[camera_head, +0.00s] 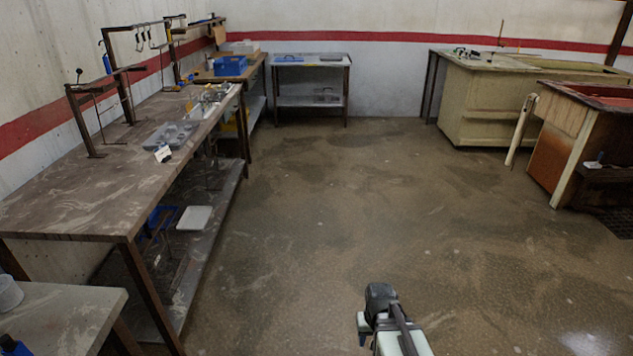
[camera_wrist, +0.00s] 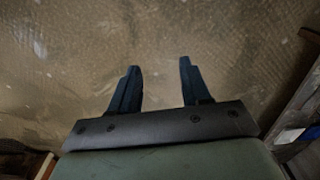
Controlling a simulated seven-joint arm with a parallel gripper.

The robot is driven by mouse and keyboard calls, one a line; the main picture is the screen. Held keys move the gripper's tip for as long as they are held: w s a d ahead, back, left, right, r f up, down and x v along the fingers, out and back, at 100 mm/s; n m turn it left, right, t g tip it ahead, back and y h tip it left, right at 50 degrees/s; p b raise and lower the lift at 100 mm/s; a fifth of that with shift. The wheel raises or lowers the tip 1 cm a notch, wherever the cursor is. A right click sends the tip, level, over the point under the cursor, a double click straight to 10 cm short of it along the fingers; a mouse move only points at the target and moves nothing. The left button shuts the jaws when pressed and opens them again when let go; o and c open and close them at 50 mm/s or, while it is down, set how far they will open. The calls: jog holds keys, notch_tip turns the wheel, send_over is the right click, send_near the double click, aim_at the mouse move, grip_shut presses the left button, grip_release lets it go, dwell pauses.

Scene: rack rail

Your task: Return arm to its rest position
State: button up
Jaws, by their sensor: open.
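My gripper (camera_wrist: 160,82) shows in the wrist view with its two dark fingers apart and nothing between them. Bare floor lies beyond the fingertips. In the head view, my arm shows at the bottom, right of centre, over the open floor. The gripper's fingers cannot be made out clearly there. The arm is apart from every table and bench in the head view.
A long workbench (camera_head: 70,200) with a metal rack and a grey tray (camera_head: 171,134) runs along the left. A small table (camera_head: 65,318) stands at the lower left. Cabinets (camera_head: 500,105) stand at the right. The middle floor (camera_head: 340,200) is clear.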

jog(key=s+f+g, duration=0.2)
jog(key=s+f, duration=0.5)
jog(key=s, duration=0.3)
jog(key=s+f+g, duration=0.2)
jog(key=s+f, duration=0.5)
jog(key=s, duration=0.3)
jog(key=s+d+f+g, duration=0.1)
jog(key=s+f+g, duration=0.2)
jog(key=s+f, duration=0.4)
jog(key=s, duration=0.3)
jog(key=shift+s, duration=0.2)
jog(key=shift+o, duration=0.3)
jog(key=shift+r, duration=0.1)
